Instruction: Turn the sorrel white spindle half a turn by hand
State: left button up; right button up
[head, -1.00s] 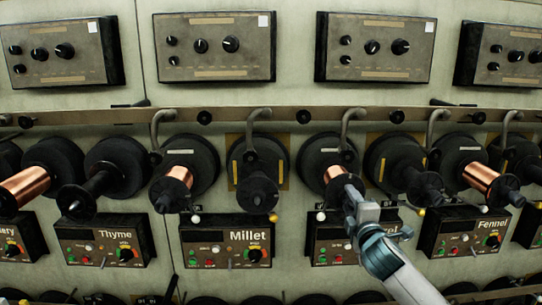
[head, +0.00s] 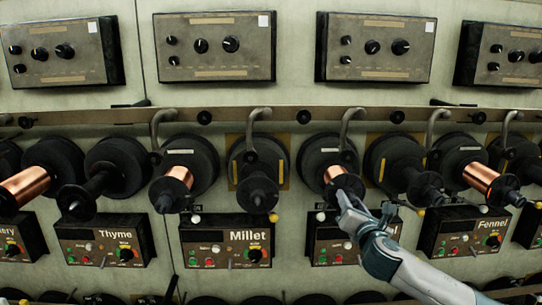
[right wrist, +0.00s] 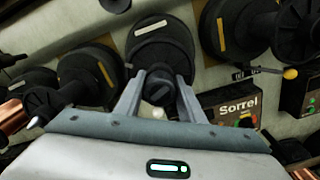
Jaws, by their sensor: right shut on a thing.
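The sorrel white spindle (head: 324,152) is a black flanged spool with a white strip and a band of copper wire, mounted on the wall above the Sorrel box. My right gripper (head: 344,197) is at its front end in the head view. In the right wrist view, the two fingers (right wrist: 160,92) of my right gripper stand on either side of the dark spindle end and are shut on it. The spool's white strip (right wrist: 150,28) shows beyond. The Sorrel box (right wrist: 238,107) is readable there, but my gripper partly covers its label in the head view. My left gripper is not in view.
A yellow-marked spindle (head: 393,160) stands close on the right, another (head: 258,160) on the left above the Millet box (head: 228,242). Curved hooks (head: 350,120) hang from the rail (head: 275,118). A white-tipped lever (head: 320,216) sits below the sorrel spool.

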jog(key=n, duration=0.3)
jog(key=shift+n, duration=0.3)
jog(key=o, duration=1.1)
jog(key=s+b, duration=0.1)
jog(key=s, duration=0.4)
jog(key=s+b, duration=0.2)
jog(key=s, duration=0.4)
jog(key=s+b, duration=0.2)
jog(key=s, duration=0.4)
jog(key=shift+s+d, duration=0.2)
jog(key=shift+d, duration=0.1)
